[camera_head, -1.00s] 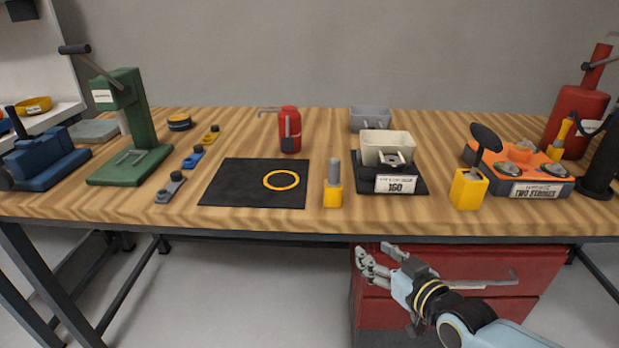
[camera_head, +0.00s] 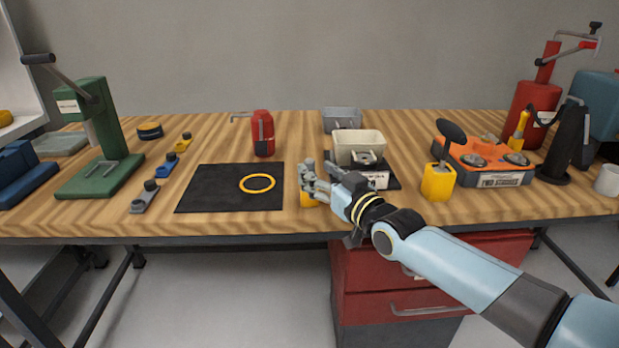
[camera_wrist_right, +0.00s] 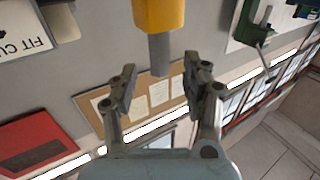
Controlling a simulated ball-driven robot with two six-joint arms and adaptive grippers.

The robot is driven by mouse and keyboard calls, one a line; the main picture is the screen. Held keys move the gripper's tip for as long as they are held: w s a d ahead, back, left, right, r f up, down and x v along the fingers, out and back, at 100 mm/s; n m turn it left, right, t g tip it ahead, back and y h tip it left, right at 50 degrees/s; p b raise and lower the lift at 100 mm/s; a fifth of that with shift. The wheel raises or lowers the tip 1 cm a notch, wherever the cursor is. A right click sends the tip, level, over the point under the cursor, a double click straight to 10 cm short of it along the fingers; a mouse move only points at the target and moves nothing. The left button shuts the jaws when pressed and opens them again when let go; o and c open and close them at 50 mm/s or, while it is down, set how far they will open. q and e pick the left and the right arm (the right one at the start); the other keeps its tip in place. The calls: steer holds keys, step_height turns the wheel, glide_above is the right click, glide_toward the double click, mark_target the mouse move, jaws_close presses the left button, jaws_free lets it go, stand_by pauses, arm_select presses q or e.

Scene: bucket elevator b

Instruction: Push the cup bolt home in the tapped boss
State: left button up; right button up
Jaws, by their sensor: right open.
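A pale bucket cup (camera_head: 360,146) stands on a dark base with a white label, right of my right gripper. A grey piece with a dark round centre (camera_head: 367,158) sits at its front; I cannot tell which part is bolt and which is boss. My right gripper (camera_head: 313,182) is open at a yellow block (camera_head: 308,201) with a grey upright pin, mostly hidden behind the fingers in the head view. In the right wrist view the yellow block (camera_wrist_right: 158,14) and grey pin (camera_wrist_right: 160,55) appear beyond and between the open fingers (camera_wrist_right: 160,88). My left gripper is out of view.
A dark mat (camera_head: 222,190) with a yellow ring (camera_head: 257,183) lies left. A yellow block with a black disc (camera_head: 438,181) and an orange tray (camera_head: 485,160) stand right. A red bottle (camera_head: 263,134) and grey bin (camera_head: 342,119) are behind. The front table edge is close.

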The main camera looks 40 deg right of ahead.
mark_target(313, 169)
steer(key=w+b, duration=0.1)
steer(key=w, duration=0.2)
steer(key=shift+f, duration=0.15)
steer(key=shift+w, duration=0.25)
jaws_close()
